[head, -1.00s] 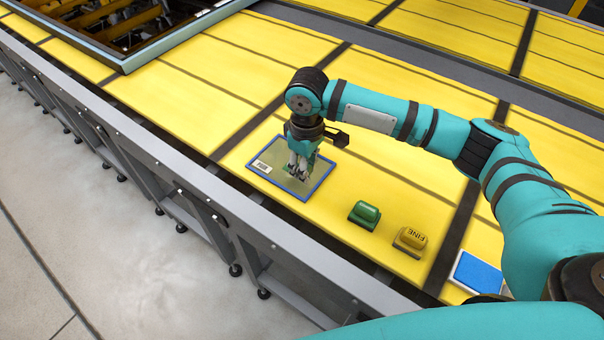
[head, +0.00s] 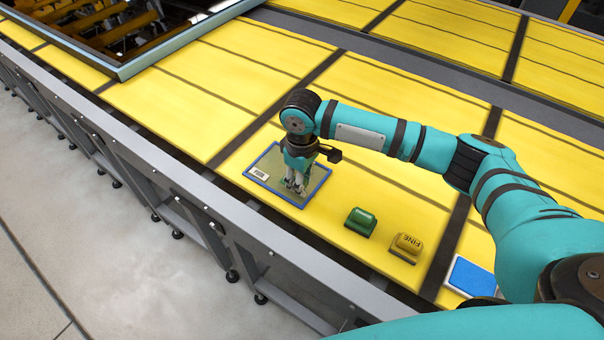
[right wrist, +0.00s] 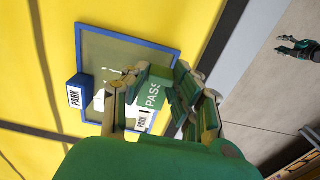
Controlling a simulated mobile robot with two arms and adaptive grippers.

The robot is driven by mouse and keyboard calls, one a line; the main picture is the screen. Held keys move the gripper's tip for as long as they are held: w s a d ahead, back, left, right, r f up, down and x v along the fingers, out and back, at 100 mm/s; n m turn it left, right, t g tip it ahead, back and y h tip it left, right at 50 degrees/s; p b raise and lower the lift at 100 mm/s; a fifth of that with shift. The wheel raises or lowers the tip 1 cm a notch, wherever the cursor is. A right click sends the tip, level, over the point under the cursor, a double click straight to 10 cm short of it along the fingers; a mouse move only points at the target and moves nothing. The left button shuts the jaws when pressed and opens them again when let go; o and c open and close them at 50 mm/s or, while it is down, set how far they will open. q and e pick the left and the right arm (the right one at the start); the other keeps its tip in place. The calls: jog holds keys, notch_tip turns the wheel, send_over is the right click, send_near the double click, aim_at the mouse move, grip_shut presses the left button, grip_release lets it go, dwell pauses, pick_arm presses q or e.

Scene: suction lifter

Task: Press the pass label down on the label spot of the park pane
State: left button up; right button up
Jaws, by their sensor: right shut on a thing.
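The park pane (head: 262,157) is a dull translucent sheet in a blue frame, flat on the yellow surface. A small white printed tag (head: 259,172) sits near its left corner in the head view. In the right wrist view the pane (right wrist: 128,62) shows pale patches partly behind my fingers; I cannot tell which is the label spot. My right gripper (head: 296,187) is over the pane, shut on the green pass label (right wrist: 152,93), whose word PASS shows between the fingers. Contact with the pane is hidden. My left gripper (right wrist: 285,45) appears small in the right wrist view, over the floor, fingers apart.
A green block (head: 360,222), a yellow FINE block (head: 406,247) and a blue-topped pad (head: 470,277) stand right of the pane. A blue PARK block (right wrist: 78,96) is at the pane's edge. A grey rail (head: 200,205) runs along the near side.

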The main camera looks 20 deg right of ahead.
aim_at(302, 198)
jog(key=shift+f+b, duration=0.35)
jog(key=shift+f, duration=1.65)
jog(key=shift+f, duration=0.3)
